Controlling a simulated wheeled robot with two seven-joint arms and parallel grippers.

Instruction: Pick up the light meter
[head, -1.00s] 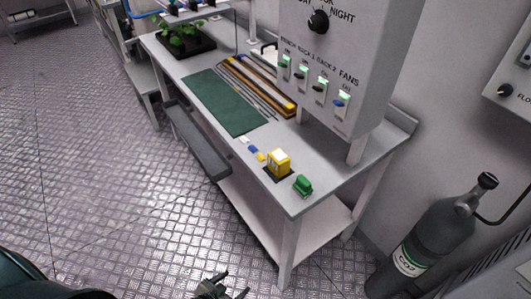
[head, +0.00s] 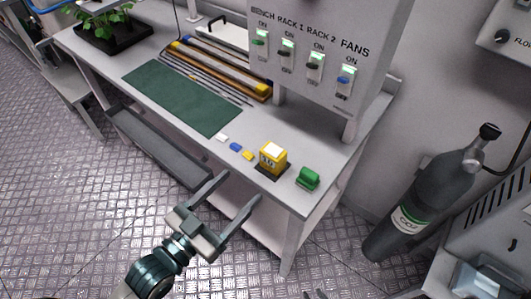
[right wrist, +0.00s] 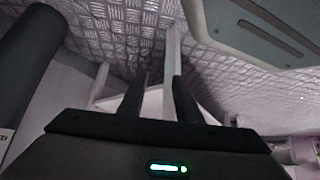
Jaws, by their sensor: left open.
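The light meter appears to be the yellow box (head: 273,158) with a pale top and a small dark display on its front. It stands upright on a dark pad near the front right corner of the white bench. My left gripper (head: 238,186) is open and empty, in front of the bench's front edge, left of and nearer than the yellow box, not touching it. My right gripper (right wrist: 160,95) shows its two fingers apart with nothing between them. Only its tips (head: 315,294) show at the bottom of the head view.
A green object (head: 308,178) sits close to the right of the yellow box. Small white, blue and yellow pieces lie to its left, beside a green mat (head: 185,97). A switch panel (head: 320,50) overhangs the bench's back. A gas cylinder (head: 425,195) stands right.

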